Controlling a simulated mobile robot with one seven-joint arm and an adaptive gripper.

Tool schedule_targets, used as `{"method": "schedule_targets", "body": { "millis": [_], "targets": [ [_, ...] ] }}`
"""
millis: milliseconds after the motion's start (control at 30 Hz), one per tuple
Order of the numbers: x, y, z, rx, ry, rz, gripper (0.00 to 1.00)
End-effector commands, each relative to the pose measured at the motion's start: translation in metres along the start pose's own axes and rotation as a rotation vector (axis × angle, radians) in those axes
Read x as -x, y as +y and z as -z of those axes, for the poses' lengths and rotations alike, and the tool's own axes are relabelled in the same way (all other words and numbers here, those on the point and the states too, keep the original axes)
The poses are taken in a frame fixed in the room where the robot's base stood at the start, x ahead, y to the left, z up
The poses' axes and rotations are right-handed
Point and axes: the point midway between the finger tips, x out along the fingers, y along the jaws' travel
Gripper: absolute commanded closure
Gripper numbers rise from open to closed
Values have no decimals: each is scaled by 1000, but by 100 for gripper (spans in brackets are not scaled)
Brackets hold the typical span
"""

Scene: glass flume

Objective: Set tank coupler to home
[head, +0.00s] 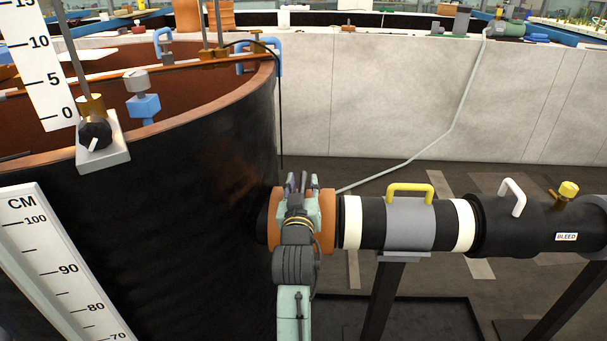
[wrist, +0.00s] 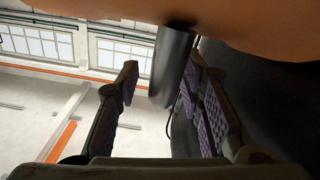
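The tank coupler appears to be the orange-flanged joint (head: 328,222) between the dark tank and the black pipe; no label on it is readable. My gripper (head: 297,182) is at this joint, fingers pointing up and away, and my arm hides its middle. In the wrist view the orange body (wrist: 265,25) fills the top, and a dark grey cylindrical bar (wrist: 172,60) sticks out from it. My gripper (wrist: 160,80) is open there, with purple-padded fingers on either side of the bar's line. A gap shows at the left finger; I cannot tell whether the right finger touches the bar.
The large dark tank (head: 150,230) stands close on the left. The pipe carries a grey sleeve with a yellow handle (head: 410,188), then a white handle (head: 513,197) and a yellow-knobbed bleed valve (head: 567,192). A support post (head: 382,300) stands below. A pale hose (head: 440,140) crosses behind.

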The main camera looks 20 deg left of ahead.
Motion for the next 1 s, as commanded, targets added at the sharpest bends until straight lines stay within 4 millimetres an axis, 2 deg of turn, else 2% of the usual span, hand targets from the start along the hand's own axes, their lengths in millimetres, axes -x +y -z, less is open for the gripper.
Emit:
{"method": "schedule_targets", "body": {
  "millis": [100,200,567,1000],
  "targets": [
    [-17,0,1,-1,-1,-1,65],
    [-26,0,1,-1,1,-1,65],
    [-30,0,0,0,1,0,65],
    [-30,1,0,0,1,-2,95]
  ]
}}
